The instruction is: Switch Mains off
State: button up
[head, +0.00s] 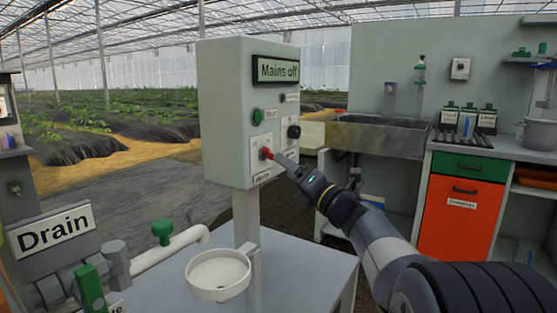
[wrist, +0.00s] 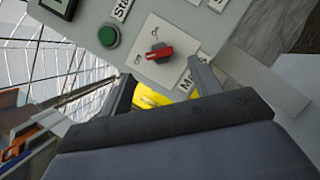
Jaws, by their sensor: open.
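The grey control box (head: 225,110) stands on a post, with a dark-framed panel reading "Mains off" (head: 278,69) near its top. A red rotary switch (head: 267,153) sits on a white plate low on its front, above a small label. In the wrist view the red switch (wrist: 159,51) lies just past and between my fingertips, with its lever roughly crosswise in the picture. My gripper (head: 283,160) is open close in front of the switch; contact cannot be told.
A green Start button (head: 258,116) and a black knob (head: 294,132) are near the switch. A white bowl (head: 218,276) is on the post. A Drain sign (head: 54,231) and green-handled pipework stand left. A sink (head: 377,135) and counter are behind right.

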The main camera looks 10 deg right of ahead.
aim_at(271, 156)
jog(key=shift+v, duration=2.35)
jog(key=shift+w, duration=0.15)
jog(key=b+x, duration=0.1)
jog(key=x, duration=0.9)
jog(key=shift+w+a, duration=0.2)
jog(key=shift+w+a+r, duration=0.1)
jog(key=shift+r, duration=0.1)
jog(key=shift+f, duration=0.15)
